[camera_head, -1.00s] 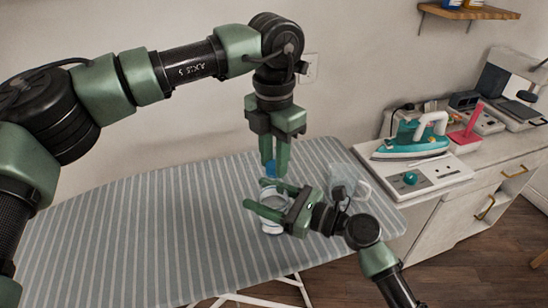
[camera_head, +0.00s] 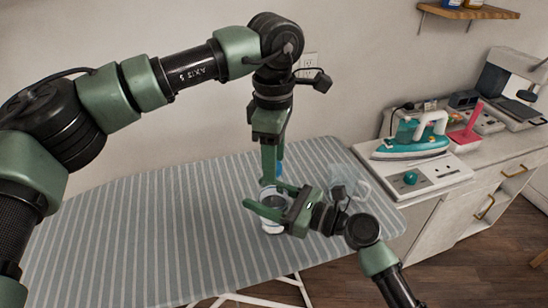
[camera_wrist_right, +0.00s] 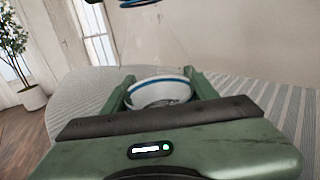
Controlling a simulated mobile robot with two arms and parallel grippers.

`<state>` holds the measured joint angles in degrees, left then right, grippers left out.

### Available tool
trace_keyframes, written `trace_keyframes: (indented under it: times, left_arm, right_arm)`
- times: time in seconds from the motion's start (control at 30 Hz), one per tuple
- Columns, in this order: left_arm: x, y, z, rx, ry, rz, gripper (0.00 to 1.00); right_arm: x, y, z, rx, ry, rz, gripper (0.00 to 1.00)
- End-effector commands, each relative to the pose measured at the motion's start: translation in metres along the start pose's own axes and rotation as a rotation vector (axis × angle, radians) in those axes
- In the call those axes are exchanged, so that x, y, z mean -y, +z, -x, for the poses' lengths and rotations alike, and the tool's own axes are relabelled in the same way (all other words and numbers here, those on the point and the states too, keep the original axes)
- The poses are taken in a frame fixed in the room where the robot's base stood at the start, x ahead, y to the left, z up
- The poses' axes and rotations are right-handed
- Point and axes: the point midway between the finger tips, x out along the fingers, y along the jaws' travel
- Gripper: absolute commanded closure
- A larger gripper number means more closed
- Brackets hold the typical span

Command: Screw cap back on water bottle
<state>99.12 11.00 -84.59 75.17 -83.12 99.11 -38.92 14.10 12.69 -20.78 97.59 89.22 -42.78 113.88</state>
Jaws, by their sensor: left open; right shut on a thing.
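The water bottle (camera_head: 271,227) stands on the striped ironing board; its white lower part with a blue band (camera_wrist_right: 158,82) shows in the right wrist view, and its clear upper part is hard to make out. My right gripper (camera_head: 266,201) is shut on the bottle's body from the right. The blue cap (camera_head: 279,169) is above the bottle, beside the fingers of my left gripper (camera_head: 268,182), partly hidden by them. My left gripper points straight down over the bottle and is open. A blue ring (camera_wrist_right: 137,3) shows at the right wrist view's top edge. I cannot tell whether the cap sits on the neck.
The ironing board (camera_head: 140,230) is clear to the left. A transparent jug (camera_head: 362,184) stands just right of my grippers. A teal iron (camera_head: 410,142) and a control panel (camera_head: 420,177) sit on the white cabinet at right. The wall is close behind.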

Motion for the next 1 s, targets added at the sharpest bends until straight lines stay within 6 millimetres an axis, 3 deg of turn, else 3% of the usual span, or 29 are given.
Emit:
trace_keyframes:
  times: [0.4,0.77,0.87,1.0]
  left_arm:
    - [0.000,0.000,0.042,0.000,0.001,0.000,0.50]
    - [0.000,0.000,0.046,-0.001,0.000,0.014,0.53]
    - [0.000,0.000,0.049,-0.001,0.000,0.091,0.53]
    - [-0.001,0.000,0.058,-0.002,0.001,0.327,0.53]
  right_arm:
    - [0.000,0.000,0.000,-0.001,0.000,0.000,1.00]
    - [0.000,0.000,0.000,-0.001,0.000,-0.001,1.00]
    - [0.000,0.000,0.000,-0.001,0.000,-0.001,1.00]
    - [0.000,0.000,0.000,-0.001,0.000,-0.001,1.00]
